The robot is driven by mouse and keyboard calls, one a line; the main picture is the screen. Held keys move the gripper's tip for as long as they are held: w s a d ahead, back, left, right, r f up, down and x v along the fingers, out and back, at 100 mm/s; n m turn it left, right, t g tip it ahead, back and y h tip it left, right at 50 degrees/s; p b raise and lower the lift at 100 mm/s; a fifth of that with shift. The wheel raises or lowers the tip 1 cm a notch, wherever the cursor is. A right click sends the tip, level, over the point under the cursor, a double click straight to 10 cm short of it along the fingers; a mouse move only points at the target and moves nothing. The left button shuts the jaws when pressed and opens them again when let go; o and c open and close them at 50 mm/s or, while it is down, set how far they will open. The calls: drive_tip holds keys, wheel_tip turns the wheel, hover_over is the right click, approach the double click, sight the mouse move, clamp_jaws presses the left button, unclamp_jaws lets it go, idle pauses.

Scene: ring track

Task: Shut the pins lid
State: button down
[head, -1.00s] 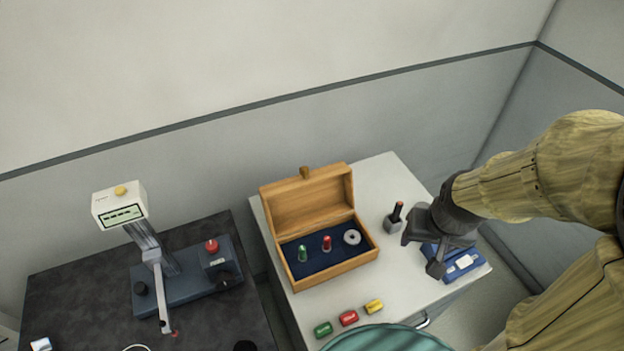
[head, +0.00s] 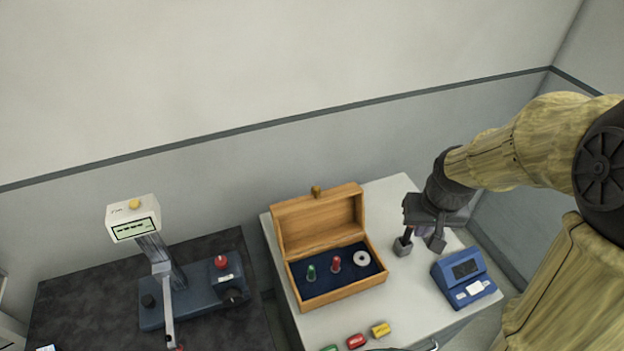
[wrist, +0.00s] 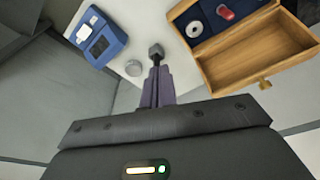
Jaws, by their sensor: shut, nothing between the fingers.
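The wooden pins box (head: 335,291) stands on the white table. Its lid (head: 322,220) is open, tilted up at the back, with a small knob (head: 316,191) on its top edge. A green pin (head: 311,272), a red pin (head: 336,263) and a pale ring (head: 362,258) sit on the dark blue lining. My gripper (head: 426,232) is to the right of the box, apart from it, above the table. In the wrist view my gripper's fingers (wrist: 157,86) are together and empty. The box's lid (wrist: 262,50) also shows there, at the upper right.
A small grey block (head: 402,247) stands right of the box, close to my gripper. A blue device (head: 465,277) is farther right. Red (head: 356,341) and yellow (head: 381,329) pieces lie in front of the box. A press-like instrument (head: 190,298) stands on the dark table at left.

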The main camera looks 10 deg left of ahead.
drive_tip(key=w+a+r+n+g, duration=0.15)
drive_tip(key=w+a+n, duration=0.25)
drive_tip(key=w+a, duration=1)
drive_tip(key=w+a+n+g+p, duration=0.1)
drive_tip(key=w+a+n, duration=0.3)
drive_tip(key=a, duration=1.1)
drive_tip(key=shift+a+r+y+p, duration=0.15)
drive_tip(key=shift+r+y+p, duration=0.15)
drive_tip(key=shift+r+p, duration=0.05)
drive_tip(key=shift+f, duration=0.1)
wheel_tip(320, 180, down, 8)
drive_tip(key=s+d+p, duration=0.2)
drive_tip(key=s+p, duration=0.1)
drive_tip(key=p, duration=0.2)
drive_tip(key=shift+f, duration=0.25)
